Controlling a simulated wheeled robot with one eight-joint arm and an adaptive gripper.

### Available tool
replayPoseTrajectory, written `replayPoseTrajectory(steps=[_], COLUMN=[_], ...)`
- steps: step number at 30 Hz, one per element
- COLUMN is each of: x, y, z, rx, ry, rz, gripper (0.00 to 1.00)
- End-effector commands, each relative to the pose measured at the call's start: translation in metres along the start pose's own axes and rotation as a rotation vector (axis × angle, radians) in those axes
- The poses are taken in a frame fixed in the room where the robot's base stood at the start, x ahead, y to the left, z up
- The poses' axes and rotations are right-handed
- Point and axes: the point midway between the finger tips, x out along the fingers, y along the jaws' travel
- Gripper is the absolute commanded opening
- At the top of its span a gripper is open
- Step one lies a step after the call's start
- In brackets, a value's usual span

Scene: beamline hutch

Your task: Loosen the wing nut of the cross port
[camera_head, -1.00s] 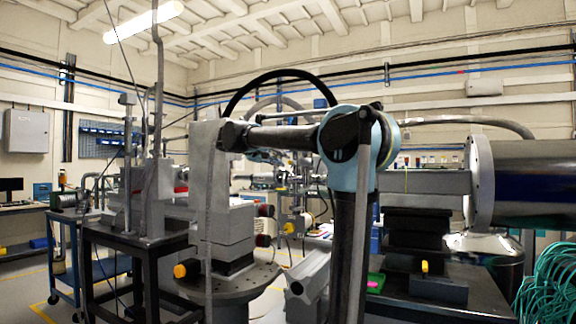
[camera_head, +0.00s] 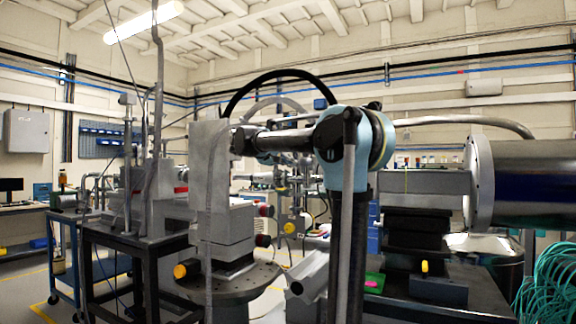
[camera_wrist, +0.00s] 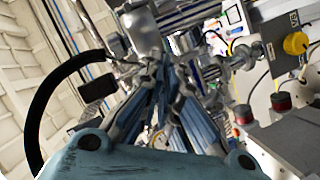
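My gripper (camera_wrist: 165,75) shows in the wrist view as grey linkages and bluish fingers beyond my pale blue wrist housing. Its fingertips blend into the metal parts behind them, so I cannot tell whether it is open or shut, or touching anything. Metal beamline fittings (camera_wrist: 143,25) lie beyond the fingers. I cannot make out the cross port's wing nut in either view. In the head view my arm crosses the middle, and the gripper is not clearly distinguishable among the central vacuum fittings (camera_head: 281,182).
A grey box with a yellow knob (camera_wrist: 296,43) is at upper right in the wrist view, above red-topped knobs (camera_wrist: 281,101). In the head view, a grey stage stack (camera_head: 226,228) stands left of my arm. A large cylinder (camera_head: 525,185) is at right, above hanging teal cables (camera_head: 548,285).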

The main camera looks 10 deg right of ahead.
Motion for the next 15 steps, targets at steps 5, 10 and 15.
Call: replayPoseTrajectory(steps=[5,10,15], x=[-0.0004,-0.0005,-0.0006], y=[-0.0017,-0.0027,-0.0039], z=[0.0001,0.0001,0.0003], rx=[-0.001,-0.024,-0.091], ry=[0.000,0.000,0.000], rz=[-0.003,0.006,0.034], gripper=[0.00,0.00,0.00])
